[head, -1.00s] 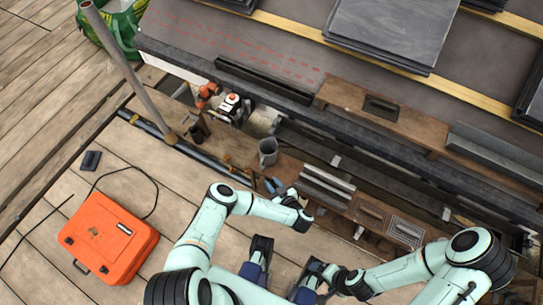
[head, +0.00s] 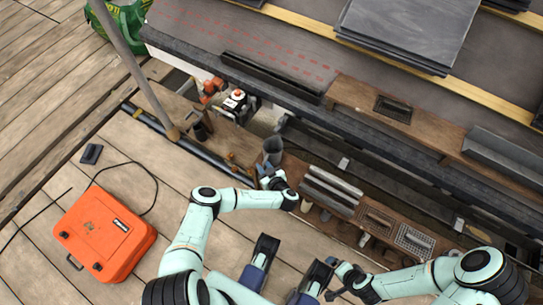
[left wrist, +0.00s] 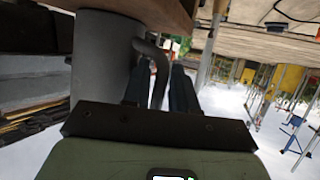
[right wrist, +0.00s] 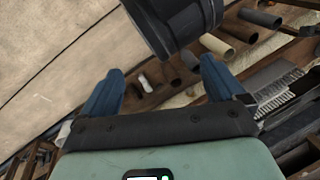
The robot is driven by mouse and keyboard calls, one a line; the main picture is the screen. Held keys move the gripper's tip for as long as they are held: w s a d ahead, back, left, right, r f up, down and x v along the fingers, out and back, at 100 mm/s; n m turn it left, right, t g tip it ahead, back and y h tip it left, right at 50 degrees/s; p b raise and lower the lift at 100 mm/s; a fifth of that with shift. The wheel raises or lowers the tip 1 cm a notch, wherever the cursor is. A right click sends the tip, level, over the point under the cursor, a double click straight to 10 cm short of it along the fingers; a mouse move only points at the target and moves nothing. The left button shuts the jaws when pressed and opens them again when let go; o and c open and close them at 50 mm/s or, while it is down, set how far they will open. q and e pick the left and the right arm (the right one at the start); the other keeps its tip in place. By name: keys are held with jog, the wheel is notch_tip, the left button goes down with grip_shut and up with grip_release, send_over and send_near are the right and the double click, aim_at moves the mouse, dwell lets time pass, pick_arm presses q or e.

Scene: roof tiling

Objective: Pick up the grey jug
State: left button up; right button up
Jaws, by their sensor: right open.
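The grey jug (head: 272,148) stands upright on the wooden plank beside the roof edge, left of centre in the head view. In the left wrist view the jug (left wrist: 100,60) fills the left side, with its curved handle beside it. My left gripper (head: 267,172) is at the jug's near side. My right gripper (right wrist: 160,90) is open and empty, low in the head view, over the plank side.
An orange case (head: 105,235) lies on the deck at left with a black cable. A slanted pole (head: 135,70) and a dark cup (head: 200,130) stand left of the jug. Metal strips (head: 332,187) and brushes lie right of it. Slate tiles (head: 410,30) are stacked on the roof.

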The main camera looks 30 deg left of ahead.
pick_arm(q)
jog(key=shift+r, duration=0.1)
grip_shut()
